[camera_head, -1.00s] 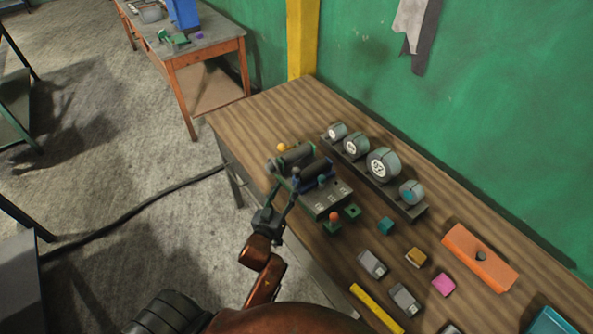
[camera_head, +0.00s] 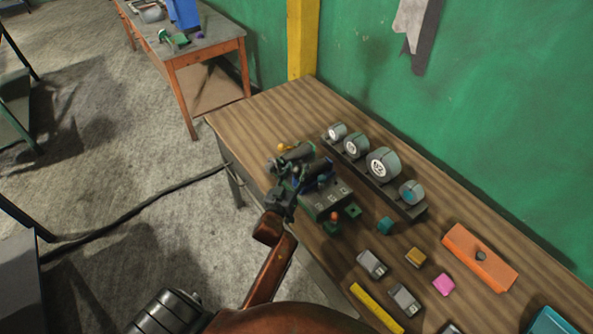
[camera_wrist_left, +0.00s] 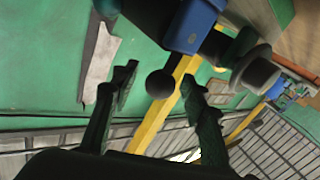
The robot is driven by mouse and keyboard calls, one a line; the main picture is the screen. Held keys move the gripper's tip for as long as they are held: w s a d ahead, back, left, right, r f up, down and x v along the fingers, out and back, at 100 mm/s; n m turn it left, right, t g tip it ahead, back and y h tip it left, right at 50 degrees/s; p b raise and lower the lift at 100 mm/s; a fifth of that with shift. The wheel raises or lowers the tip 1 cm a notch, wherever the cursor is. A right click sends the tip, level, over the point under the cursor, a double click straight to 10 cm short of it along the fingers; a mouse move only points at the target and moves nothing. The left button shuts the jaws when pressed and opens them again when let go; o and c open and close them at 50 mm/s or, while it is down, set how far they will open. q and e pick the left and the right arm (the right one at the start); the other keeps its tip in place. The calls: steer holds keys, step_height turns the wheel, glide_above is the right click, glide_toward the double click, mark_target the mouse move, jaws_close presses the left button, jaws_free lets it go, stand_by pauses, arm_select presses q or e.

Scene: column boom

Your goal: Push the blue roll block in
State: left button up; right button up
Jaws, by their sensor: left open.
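The roll machine (camera_head: 318,198) stands on the wooden bench, with dark rollers and small coloured knobs. Its blue roll block (camera_wrist_left: 192,27) shows at the top of the left wrist view. In the head view only small blue patches show, partly behind my gripper. A dark ball knob (camera_wrist_left: 160,84) is below the block in the wrist view, seen between my fingers. My left gripper (camera_head: 294,181) is open at the near side of the machine, overlapping it in the picture. I cannot tell whether it touches the knob or block. My right gripper is out of view.
A rack of several round gauges (camera_head: 382,163) stands behind the machine. The bench's far left end (camera_head: 262,115) is clear.

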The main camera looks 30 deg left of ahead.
arm_select(q)
steer(key=shift+c, duration=0.5)
jaws_close()
